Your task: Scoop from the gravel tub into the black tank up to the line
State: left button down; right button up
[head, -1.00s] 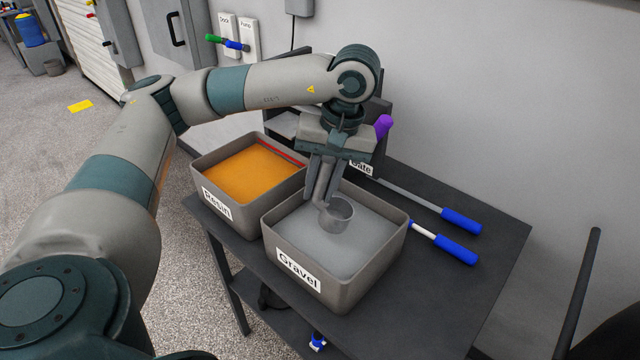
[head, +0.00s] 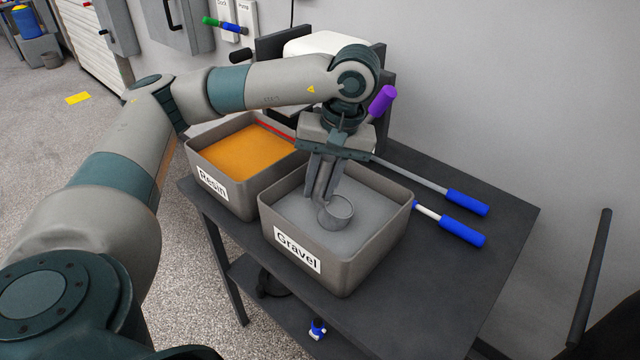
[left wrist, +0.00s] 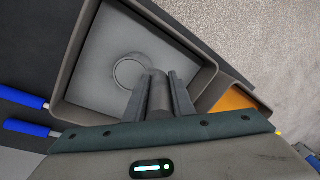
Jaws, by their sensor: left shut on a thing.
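My left gripper (head: 322,190) is shut on the grey scoop (head: 335,212), holding it over the middle of the gravel tub (head: 337,272). The scoop's round cup is at the gravel surface and looks partly sunk; its rim shows. In the left wrist view the cup's rim (left wrist: 130,72) shows as a ring in the gravel, beyond the fingers (left wrist: 158,98). The tub holds pale grey gravel. I cannot pick out the black tank or its line for certain; dark panels (head: 284,44) stand behind my arm. My right gripper is not in view.
The resin tub (head: 223,195), with orange contents, stands left of the gravel tub. Two blue-handled tools (head: 462,231) lie to the right on the dark table (head: 490,235). A purple handle (head: 382,100) rises behind the gripper.

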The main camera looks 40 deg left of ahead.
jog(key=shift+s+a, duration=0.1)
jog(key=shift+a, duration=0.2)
pick_arm(q)
jog(key=shift+r+t+h+p, duration=0.3)
jog(key=shift+r+h, duration=0.25)
jog(key=shift+r, duration=1.6)
jog(key=shift+r+t+h+p, duration=0.3)
jog(key=shift+r+h, duration=0.2)
jog(key=shift+r, duration=1.7)
jog(key=shift+r+t+h+p, duration=0.2)
jog(key=shift+r+h+p, duration=0.3)
jog(key=shift+r, duration=1.65)
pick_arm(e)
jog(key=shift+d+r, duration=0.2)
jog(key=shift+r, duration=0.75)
pick_arm(q)
jog(key=shift+f, duration=0.1)
